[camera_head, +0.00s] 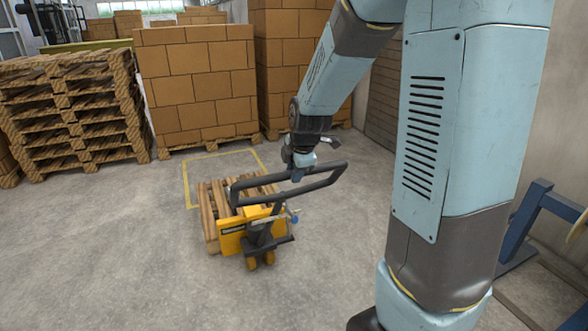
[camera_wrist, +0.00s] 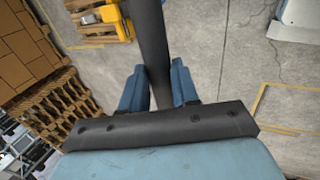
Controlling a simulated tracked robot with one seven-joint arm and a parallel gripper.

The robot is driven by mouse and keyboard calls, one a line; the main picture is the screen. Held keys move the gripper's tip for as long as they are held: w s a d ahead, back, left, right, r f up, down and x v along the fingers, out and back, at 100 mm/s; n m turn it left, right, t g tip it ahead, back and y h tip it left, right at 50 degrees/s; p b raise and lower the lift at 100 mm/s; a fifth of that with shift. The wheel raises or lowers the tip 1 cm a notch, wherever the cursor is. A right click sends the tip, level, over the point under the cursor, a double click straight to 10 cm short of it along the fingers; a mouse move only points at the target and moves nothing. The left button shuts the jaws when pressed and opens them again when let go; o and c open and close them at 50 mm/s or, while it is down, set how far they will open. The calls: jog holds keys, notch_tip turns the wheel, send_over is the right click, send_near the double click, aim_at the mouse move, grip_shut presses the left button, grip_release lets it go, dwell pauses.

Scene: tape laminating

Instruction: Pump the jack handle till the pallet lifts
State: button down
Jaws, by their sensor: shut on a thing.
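A yellow and black pallet jack (camera_head: 232,242) stands on the concrete floor by a low wooden pallet (camera_head: 208,214). The jack's dark looped handle (camera_head: 330,181) stands up above it and leans towards the right. My gripper (camera_head: 297,174) is shut on a bar of the handle at its far side. In the wrist view, the handle bar (camera_wrist: 148,35) runs between the two blue fingers of my gripper (camera_wrist: 159,82). The yellow jack also shows at the top of the wrist view (camera_wrist: 94,5). Whether the pallet is off the floor cannot be told.
Stacked empty pallets (camera_head: 70,110) stand at the left. Tall box stacks (camera_head: 195,85) on pallets stand behind. A yellow outline (camera_head: 186,180) marks the floor around the pallet. A blue stand (camera_head: 525,225) is at the right. The floor at front left is clear.

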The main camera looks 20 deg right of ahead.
jog(key=shift+s+d, duration=0.1)
jog(key=c, duration=0.8)
grip_release()
jog(key=shift+c, duration=0.2)
jog(key=v, duration=1.3)
jog(key=shift+r, duration=0.3)
